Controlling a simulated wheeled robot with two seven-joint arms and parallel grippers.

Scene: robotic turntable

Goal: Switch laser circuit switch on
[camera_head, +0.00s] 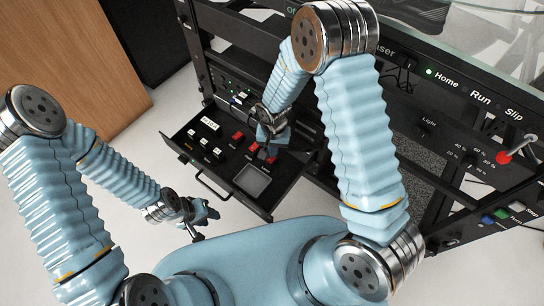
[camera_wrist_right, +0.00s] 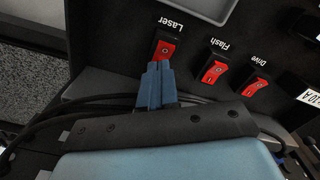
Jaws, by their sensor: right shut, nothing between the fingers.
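The red laser circuit switch (camera_wrist_right: 165,48), labelled "Laser", sits on the black drawer panel in the right wrist view. My right gripper (camera_wrist_right: 156,72) is shut and empty, with its blue fingertips at the lower edge of this switch in the picture. I cannot tell whether they touch it. In the head view my right gripper (camera_head: 268,142) is over the drawer beside the red switches and partly hides them. My left gripper (camera_head: 200,218) hangs away from the drawer, over the floor at the lower left, and its finger opening is unclear.
The red Flash switch (camera_wrist_right: 214,68) and Drive switch (camera_wrist_right: 256,86) stand in a row beside the laser switch. The open drawer (camera_head: 178,136) also holds white-labelled switches (camera_head: 210,123) and a grey recess (camera_head: 252,181). The rack panel (camera_head: 425,97) stands to the right.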

